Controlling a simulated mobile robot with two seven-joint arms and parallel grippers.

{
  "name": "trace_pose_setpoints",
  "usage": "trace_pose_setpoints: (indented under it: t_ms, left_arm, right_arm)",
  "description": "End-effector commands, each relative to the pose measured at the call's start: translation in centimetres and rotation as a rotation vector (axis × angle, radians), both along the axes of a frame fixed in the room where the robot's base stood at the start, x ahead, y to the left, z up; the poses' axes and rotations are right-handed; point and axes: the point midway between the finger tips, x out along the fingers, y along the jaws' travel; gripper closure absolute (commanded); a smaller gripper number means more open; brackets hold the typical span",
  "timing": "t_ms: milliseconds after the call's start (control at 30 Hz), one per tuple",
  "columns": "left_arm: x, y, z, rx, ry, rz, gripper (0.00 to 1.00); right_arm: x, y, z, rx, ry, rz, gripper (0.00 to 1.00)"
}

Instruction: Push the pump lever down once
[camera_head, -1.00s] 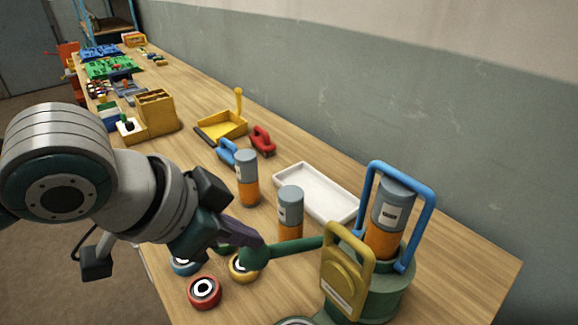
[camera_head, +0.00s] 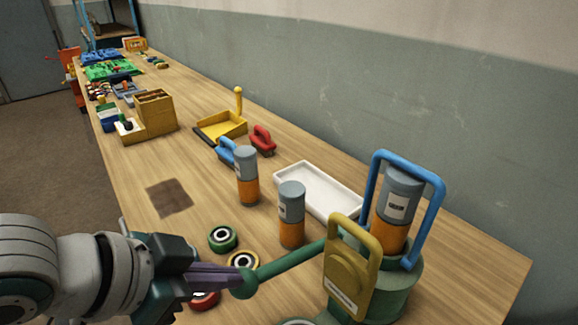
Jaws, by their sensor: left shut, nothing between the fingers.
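The green pump (camera_head: 390,296) stands at the front right. Its green lever (camera_head: 292,260) reaches out to the left and slopes down to a round knob (camera_head: 243,285) at its free end. My left gripper (camera_head: 236,275) comes in from the left with its purple fingers shut and empty. Their tips are at the knob and overlap its upper side; they appear to touch it. An orange and grey cylinder (camera_head: 391,230) stands in the pump's top inside a blue handle frame (camera_head: 437,200). A yellow plate with a handle (camera_head: 349,278) is on the pump's front. My right gripper is out of view.
Green (camera_head: 223,238), yellow (camera_head: 240,258) and red (camera_head: 204,301) ringed discs lie around my fingers. Two orange and grey cylinders (camera_head: 247,178) (camera_head: 291,218) stand behind the lever. A white tray (camera_head: 330,208) lies farther back. The table's left middle is clear except for a dark patch (camera_head: 169,197).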

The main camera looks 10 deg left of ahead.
Motion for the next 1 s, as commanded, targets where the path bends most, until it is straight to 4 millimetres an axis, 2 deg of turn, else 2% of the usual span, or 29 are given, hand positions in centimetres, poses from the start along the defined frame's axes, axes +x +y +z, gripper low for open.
trace_pose_setpoints:
  t_ms: [33,167,267,467,533,800,1000]
  left_arm:
    - [-0.7,0.6,-1.3,0.026,0.029,0.003,1.0]
    - [-0.7,0.6,-0.8,0.026,0.029,0.001,1.0]
    - [-0.6,0.5,0.4,0.023,0.027,0.002,1.0]
    - [0.0,0.2,5.0,0.007,0.007,0.002,1.0]
    - [-1.3,1.1,4.9,0.01,0.008,0.001,1.0]
    - [-5.1,3.4,8.6,0.007,0.005,-0.001,1.0]
    - [-6.3,4.2,9.8,0.004,0.003,0.003,1.0]
  right_arm:
    - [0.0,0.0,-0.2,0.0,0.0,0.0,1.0]
    - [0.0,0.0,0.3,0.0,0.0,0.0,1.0]
    - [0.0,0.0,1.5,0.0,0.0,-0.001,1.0]
    - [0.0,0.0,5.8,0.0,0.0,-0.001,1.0]
    - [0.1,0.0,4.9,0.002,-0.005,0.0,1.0]
    - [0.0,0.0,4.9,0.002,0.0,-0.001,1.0]
    - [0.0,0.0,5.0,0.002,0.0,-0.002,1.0]
